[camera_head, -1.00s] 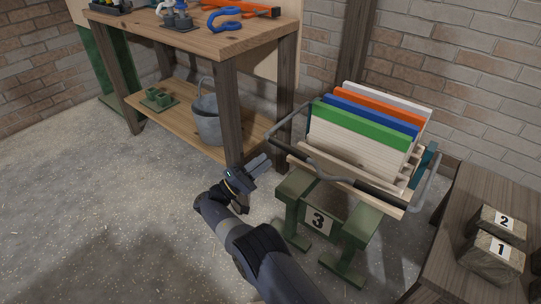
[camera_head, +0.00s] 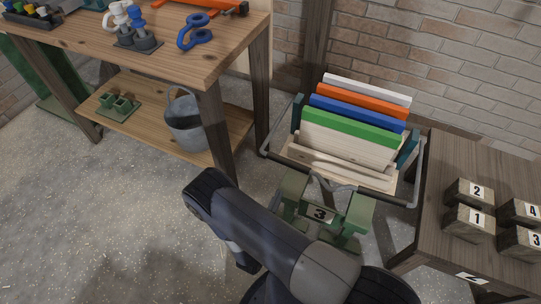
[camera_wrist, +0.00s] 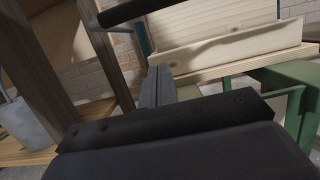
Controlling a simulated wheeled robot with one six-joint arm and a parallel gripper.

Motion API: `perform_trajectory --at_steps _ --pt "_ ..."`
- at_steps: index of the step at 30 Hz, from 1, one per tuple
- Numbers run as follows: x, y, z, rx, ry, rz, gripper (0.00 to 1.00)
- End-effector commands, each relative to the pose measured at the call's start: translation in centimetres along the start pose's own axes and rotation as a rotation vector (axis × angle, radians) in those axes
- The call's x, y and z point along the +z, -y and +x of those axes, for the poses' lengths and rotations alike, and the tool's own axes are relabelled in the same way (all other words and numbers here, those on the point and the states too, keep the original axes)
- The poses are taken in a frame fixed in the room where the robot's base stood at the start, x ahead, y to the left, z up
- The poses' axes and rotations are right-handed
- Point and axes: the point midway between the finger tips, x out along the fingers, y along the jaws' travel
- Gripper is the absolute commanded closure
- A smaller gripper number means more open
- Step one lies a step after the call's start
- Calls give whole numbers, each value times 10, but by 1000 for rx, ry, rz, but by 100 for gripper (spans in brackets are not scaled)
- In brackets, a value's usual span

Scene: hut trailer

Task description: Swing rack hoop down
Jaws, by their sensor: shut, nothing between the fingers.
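The rack (camera_head: 350,165) holds several coloured boards upright and stands on a green stand marked 3. Its grey tube hoop (camera_head: 424,165) runs around the sides and front of the rack, with its front part low near the front edge. In the wrist view a dark bar, seemingly the hoop's grip (camera_wrist: 140,9), crosses the top left, above and beyond my fingertips. My gripper (camera_wrist: 155,82) is shut and empty, pointing toward the rack's pale wooden front tray (camera_wrist: 235,45). No contact with the bar shows.
A wooden workbench (camera_head: 190,55) with a bucket (camera_head: 184,122) on its lower shelf stands left of the rack. A dark table (camera_head: 450,235) with numbered blocks stands close at the right. The green stand (camera_head: 355,215) is below the rack. Open floor lies at the left.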

Motion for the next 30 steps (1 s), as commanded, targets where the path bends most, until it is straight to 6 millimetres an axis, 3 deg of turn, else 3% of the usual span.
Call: perform_trajectory --at_steps 8,23,30 --pt "2 7 16 -5 -4 -24 100" --pt "2 7 100 -5 -3 -20 100" --pt "32 5 90 3 -4 -22 100"
